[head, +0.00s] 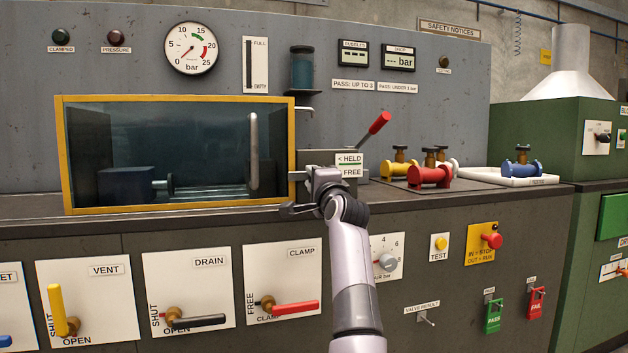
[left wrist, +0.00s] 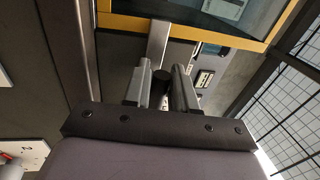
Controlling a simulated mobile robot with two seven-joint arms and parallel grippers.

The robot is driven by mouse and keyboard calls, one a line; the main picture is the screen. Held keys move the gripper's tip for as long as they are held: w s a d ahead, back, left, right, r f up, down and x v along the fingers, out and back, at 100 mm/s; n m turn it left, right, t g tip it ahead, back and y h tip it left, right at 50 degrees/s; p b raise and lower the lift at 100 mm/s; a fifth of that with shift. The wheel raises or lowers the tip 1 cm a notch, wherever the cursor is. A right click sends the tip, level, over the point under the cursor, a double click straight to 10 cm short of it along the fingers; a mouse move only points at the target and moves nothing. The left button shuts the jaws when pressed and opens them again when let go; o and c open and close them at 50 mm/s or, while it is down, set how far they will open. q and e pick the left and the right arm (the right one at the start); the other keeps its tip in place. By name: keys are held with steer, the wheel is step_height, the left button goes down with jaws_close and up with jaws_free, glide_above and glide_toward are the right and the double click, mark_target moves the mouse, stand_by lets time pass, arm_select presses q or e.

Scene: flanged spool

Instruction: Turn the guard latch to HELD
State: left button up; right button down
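The guard latch (head: 297,176) is at the right edge of the yellow-framed guard, beside a plate (head: 349,165) marked HELD above and FREE below. In the left wrist view a pale metal bar (left wrist: 158,42) runs from the yellow frame towards a black round knob (left wrist: 160,88). My left gripper (head: 302,193) is at the latch, just below and left of the plate. In the left wrist view its two fingers (left wrist: 160,78) stand either side of the knob, very close to it. Whether they press on it I cannot tell. My right gripper is out of view.
The yellow-framed guard window (head: 180,207) covers a chamber left of my gripper. A red-handled lever (head: 376,126) rises behind the plate. Yellow and red valves (head: 430,176) stand at right. Below are the CLAMP lever (head: 294,308) and other panel controls.

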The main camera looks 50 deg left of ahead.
arm_select(q)
steer(key=shift+o, duration=0.8)
steer(key=shift+d, duration=0.1)
steer(key=shift+d, duration=0.15)
steer(key=p+v, duration=0.1)
steer(key=v, duration=0.5)
steer(key=shift+d+f, duration=0.15)
steer(key=shift+d, duration=0.2)
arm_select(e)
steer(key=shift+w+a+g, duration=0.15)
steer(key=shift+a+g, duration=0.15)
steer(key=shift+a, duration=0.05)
arm_select(q)
steer(key=shift+s, duration=0.15)
